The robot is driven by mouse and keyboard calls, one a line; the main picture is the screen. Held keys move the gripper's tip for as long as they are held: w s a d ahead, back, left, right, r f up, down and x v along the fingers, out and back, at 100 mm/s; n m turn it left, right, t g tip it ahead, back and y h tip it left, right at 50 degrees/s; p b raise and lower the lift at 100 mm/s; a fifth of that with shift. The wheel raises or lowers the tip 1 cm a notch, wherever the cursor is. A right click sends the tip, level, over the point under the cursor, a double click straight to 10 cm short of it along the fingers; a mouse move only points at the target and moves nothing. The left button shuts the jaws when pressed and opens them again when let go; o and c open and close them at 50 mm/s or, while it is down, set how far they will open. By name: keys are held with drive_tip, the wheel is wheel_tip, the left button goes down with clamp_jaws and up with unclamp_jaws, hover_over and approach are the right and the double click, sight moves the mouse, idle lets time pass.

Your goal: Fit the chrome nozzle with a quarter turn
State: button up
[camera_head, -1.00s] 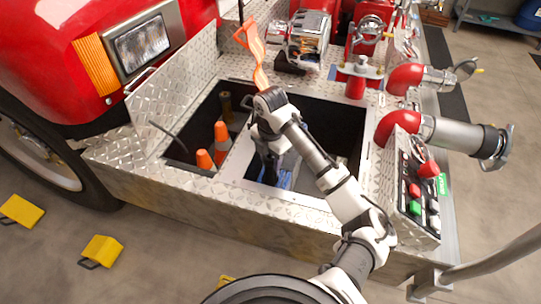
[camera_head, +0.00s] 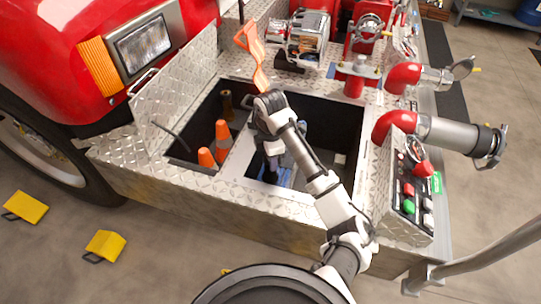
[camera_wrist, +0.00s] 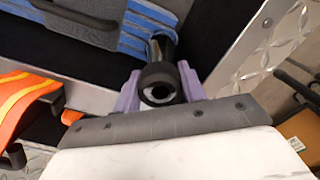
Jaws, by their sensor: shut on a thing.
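My gripper (camera_head: 272,160) reaches down into the open bumper compartment (camera_head: 240,188). In the wrist view, its two purple fingers (camera_wrist: 160,88) are shut on a round piece with a black ring end and a dark, shiny barrel, which looks like the nozzle (camera_wrist: 160,78). The barrel points down toward blue striped folded hose (camera_wrist: 150,22). In the head view my own wrist hides most of the nozzle, and only a bit of the blue hose (camera_head: 283,177) shows below. I cannot tell whether the nozzle touches the hose.
Orange cones (camera_head: 222,140) stand in the left compartment, and an orange strap (camera_head: 255,55) rises behind my wrist. Red elbow pipes (camera_head: 398,122) and a control panel (camera_head: 414,190) stand at right. A winch (camera_head: 300,38) sits behind. Yellow chocks (camera_head: 105,245) lie on the floor.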

drive_tip(key=m+p, duration=0.1)
drive_tip(key=m, duration=0.1)
drive_tip(key=shift+r+m+p, duration=0.3)
drive_tip(key=shift+r+p, duration=0.05)
drive_tip(key=shift+p, duration=0.05)
drive_tip(key=shift+f+m, duration=0.25)
drive_tip(key=shift+m, duration=0.15)
drive_tip(key=shift+r+m+p, duration=0.15)
drive_tip(key=shift+m+p, duration=0.6)
drive_tip(key=shift+m, duration=1.05)
drive_tip(key=o, duration=1.6)
drive_tip(key=shift+f, duration=0.25)
drive_tip(key=shift+c, duration=0.2)
